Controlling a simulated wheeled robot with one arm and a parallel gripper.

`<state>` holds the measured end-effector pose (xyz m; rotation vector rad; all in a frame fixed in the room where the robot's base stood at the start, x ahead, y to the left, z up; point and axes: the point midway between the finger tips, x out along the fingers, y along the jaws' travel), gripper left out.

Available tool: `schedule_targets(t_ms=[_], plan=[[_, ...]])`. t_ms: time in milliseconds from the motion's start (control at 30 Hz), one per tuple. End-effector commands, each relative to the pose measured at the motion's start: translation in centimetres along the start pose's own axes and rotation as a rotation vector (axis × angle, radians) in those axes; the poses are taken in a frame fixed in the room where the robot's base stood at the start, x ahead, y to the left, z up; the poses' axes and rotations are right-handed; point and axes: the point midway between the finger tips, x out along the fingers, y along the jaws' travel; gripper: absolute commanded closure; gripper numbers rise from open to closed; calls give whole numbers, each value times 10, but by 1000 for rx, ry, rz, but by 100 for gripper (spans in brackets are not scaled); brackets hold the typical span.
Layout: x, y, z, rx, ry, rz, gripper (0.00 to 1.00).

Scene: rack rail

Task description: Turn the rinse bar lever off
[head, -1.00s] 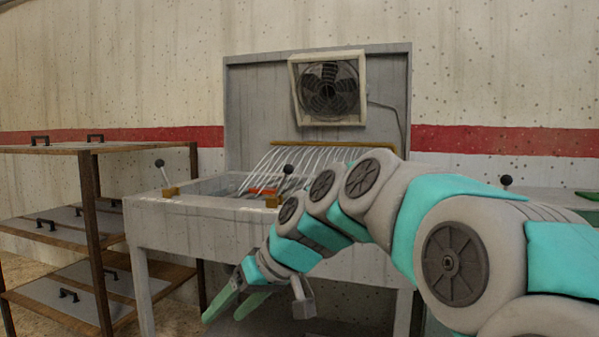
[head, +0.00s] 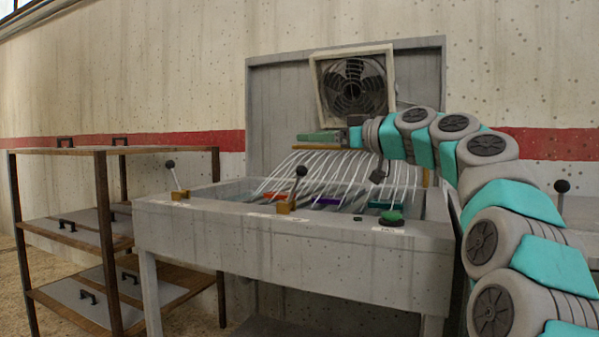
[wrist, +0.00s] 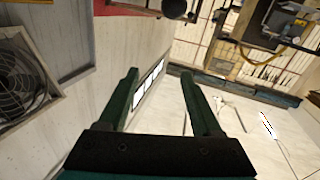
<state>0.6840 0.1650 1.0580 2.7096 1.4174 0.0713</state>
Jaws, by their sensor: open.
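Two levers with black knobs stand on the front ledge of the grey trough (head: 300,238) in the head view: a left lever (head: 176,182) tilted left and a middle lever (head: 294,187) tilted right. I cannot read which label is the rinse bar's. White water streams (head: 335,168) fall from the rinse bar (head: 318,147) at the back. My gripper (head: 302,137) is raised near that bar, pointing left, apart from both levers. In the wrist view its green fingers (wrist: 161,80) are open with nothing between them.
A green button (head: 391,216) sits on the ledge's right. Coloured items lie under the streams. A fan (head: 353,85) hangs on the back panel. A shelf rack (head: 105,215) stands left. Another black-knobbed lever (head: 562,187) is at the right.

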Motion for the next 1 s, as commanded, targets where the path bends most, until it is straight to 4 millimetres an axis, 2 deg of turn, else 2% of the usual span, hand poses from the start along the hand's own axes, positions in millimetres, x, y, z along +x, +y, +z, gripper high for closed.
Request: schedule_targets(t_ms=[400, 733, 1000], plan=[[-1, -5, 46, 7, -3, 0, 34], [-1, -9, 77, 3, -4, -2, 34], [37, -7, 75, 0, -5, 1, 34]])
